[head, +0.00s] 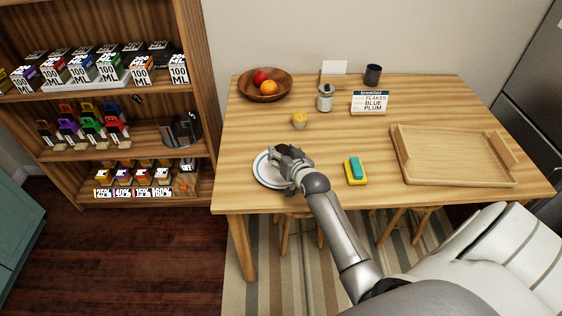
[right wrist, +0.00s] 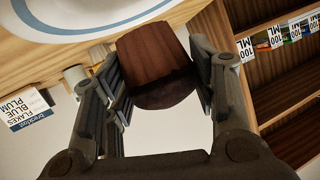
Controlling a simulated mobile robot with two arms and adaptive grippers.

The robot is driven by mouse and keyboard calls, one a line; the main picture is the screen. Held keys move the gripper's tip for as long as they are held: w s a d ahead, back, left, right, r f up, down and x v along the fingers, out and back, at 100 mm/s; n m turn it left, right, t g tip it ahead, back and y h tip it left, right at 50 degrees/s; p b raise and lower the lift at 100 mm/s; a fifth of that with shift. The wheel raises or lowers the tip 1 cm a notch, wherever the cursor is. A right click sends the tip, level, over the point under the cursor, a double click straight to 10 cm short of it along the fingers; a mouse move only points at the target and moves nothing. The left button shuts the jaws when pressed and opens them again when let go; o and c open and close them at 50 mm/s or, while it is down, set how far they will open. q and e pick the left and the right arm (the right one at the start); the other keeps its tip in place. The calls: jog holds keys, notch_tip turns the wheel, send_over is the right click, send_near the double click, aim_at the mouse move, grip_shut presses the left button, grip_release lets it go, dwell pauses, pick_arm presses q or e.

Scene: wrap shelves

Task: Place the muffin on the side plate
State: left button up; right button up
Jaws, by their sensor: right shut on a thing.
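The side plate (head: 261,176), white with a blue ring, lies near the table's front left edge. It also shows at the top of the right wrist view (right wrist: 95,28). My right gripper (head: 286,162) is over the right part of the plate and shut on a brown muffin with a darker top. The muffin (right wrist: 155,60) sits between the fingers in the right wrist view, its base towards the plate. I cannot tell whether it touches the plate. In the head view my gripper mostly hides it. My left gripper is not in view.
A small yellow-topped cup-shaped item (head: 300,121) stands behind the plate. A sponge (head: 356,171) and wooden tray (head: 455,155) lie to the right. A fruit bowl (head: 250,91), jar (head: 324,101), breakfast card (head: 369,103) and dark mug (head: 373,74) stand farther back. Shelves (head: 205,100) are left.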

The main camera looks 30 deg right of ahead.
jog(key=shift+w+f, duration=0.6)
jog(key=shift+f, duration=1.6)
jog(key=shift+f+b, duration=0.2)
jog(key=shift+b, duration=0.15)
jog(key=o, duration=1)
jog(key=shift+o, duration=0.2)
jog(key=shift+r, duration=0.1)
